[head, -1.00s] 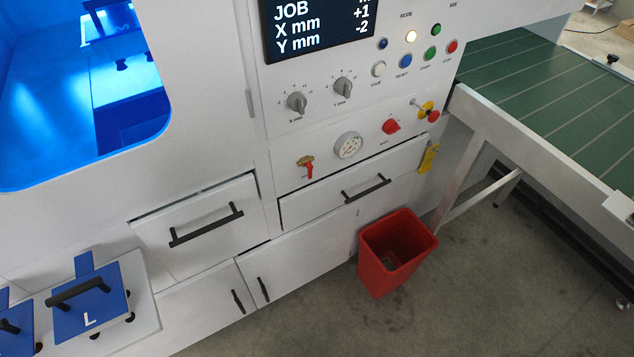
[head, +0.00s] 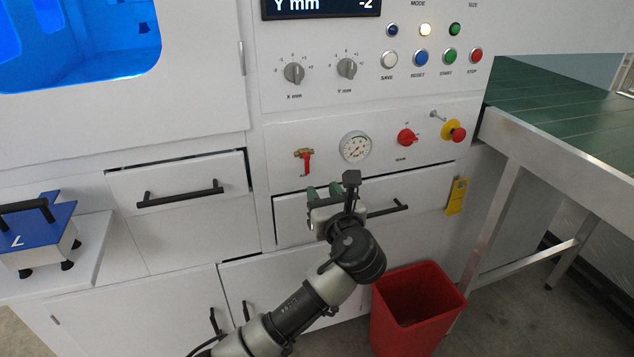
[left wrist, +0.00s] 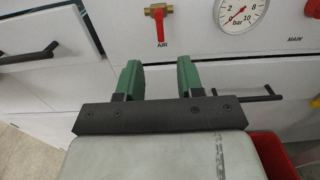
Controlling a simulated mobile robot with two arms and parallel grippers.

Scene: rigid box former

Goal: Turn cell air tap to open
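The air tap (head: 304,160) is a brass valve with a red lever on the white panel, left of the round pressure gauge (head: 356,147). Its red lever hangs straight down. In the left wrist view the tap (left wrist: 160,24) shows above the label AIR, and the gauge (left wrist: 240,8) reads near zero. My left gripper (head: 324,190) is below the tap and slightly to its right, in front of the drawer. In the left wrist view its two green fingers (left wrist: 160,78) stand apart with nothing between them. The gripper does not touch the tap. My right gripper is not in view.
A drawer handle (head: 388,209) is close to the gripper's right. Another drawer handle (head: 180,193) is at left. A red main switch (head: 406,138) and a yellow-red stop button (head: 454,131) are right of the gauge. A red bin (head: 425,300) stands on the floor below.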

